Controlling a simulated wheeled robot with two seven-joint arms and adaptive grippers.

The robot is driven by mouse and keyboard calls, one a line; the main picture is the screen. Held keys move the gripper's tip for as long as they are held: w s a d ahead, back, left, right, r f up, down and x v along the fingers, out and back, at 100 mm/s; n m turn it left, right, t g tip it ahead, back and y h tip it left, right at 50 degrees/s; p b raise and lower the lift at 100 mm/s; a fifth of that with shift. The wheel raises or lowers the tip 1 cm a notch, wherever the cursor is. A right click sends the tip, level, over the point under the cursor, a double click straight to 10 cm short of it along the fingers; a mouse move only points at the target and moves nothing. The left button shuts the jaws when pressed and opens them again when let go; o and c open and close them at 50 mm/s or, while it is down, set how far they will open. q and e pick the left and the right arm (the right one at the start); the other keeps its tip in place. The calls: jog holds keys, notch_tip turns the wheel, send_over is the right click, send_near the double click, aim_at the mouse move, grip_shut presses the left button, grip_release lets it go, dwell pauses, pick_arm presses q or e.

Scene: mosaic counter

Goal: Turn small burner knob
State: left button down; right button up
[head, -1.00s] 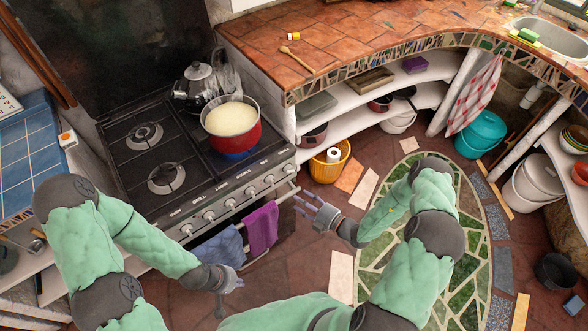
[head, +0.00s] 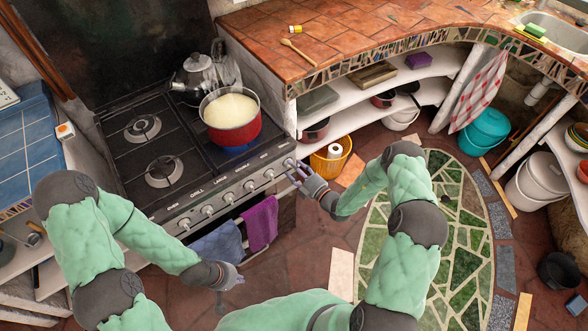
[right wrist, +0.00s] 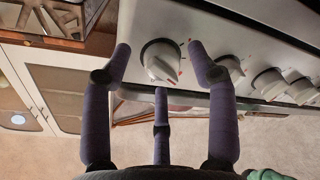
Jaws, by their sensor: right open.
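The stove's front panel has a row of pale round knobs. The rightmost knob (head: 288,163) is partly hidden by my right gripper (head: 294,171), which reaches toward it from the right. In the right wrist view, a white knob (right wrist: 160,61) with a raised grip bar and red marks beside it shows between the spread dark fingers of my right gripper (right wrist: 160,52). The fingers are open, and I cannot tell whether they touch it. My left gripper (head: 230,280) hangs low in front of the stove, away from the knobs; its opening is unclear.
A red pot (head: 231,118) of pale food stands on the right of the stove, with a kettle (head: 193,79) behind it. Purple (head: 261,222) and blue (head: 217,244) cloths hang below the knobs.

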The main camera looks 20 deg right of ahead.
jog(key=shift+w+a, duration=0.1)
jog(key=shift+w, duration=0.15)
jog(key=c, duration=1.1)
